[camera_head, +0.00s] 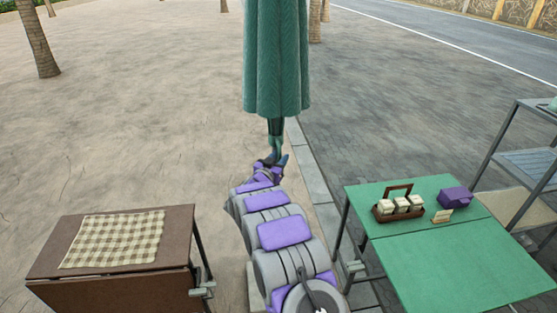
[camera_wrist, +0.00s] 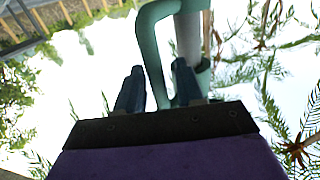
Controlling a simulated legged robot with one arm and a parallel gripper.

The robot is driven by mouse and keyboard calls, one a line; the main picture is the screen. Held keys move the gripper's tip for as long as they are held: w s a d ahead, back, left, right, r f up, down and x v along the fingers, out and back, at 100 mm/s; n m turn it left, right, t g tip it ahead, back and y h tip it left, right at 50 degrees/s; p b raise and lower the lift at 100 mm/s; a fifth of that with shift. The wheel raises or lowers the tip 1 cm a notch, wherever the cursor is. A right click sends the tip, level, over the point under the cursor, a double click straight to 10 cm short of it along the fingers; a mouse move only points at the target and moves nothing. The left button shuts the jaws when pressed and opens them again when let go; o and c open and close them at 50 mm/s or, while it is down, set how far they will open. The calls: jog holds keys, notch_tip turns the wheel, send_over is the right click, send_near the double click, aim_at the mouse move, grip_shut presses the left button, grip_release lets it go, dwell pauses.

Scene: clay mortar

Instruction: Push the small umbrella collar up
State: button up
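The closed green umbrella (camera_head: 277,60) hangs upright ahead of me. Below its canopy, the small green collar (camera_head: 277,146) sits on the pole. In the wrist view, the collar's curved green handle (camera_wrist: 149,45) stands out beside the grey pole (camera_wrist: 189,40). My gripper (camera_head: 271,160) is at the collar, just below the canopy. In the wrist view, the two dark fingers of my gripper (camera_wrist: 158,85) are apart, with the handle's bar between them. A firm grip on the bar does not show. The handle's lower end is partly hidden by the right finger and the gripper body.
A brown table (camera_head: 180,235) with a checked cloth (camera_head: 113,240) stands at left. A green table (camera_head: 450,265) with a brown caddy (camera_head: 398,205) and a purple box (camera_head: 456,198) stands at right, near a grey shelf (camera_head: 528,162). Open paving lies around the umbrella.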

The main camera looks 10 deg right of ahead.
jog(key=shift+c, duration=0.3)
grip_shut()
dwell(0.3)
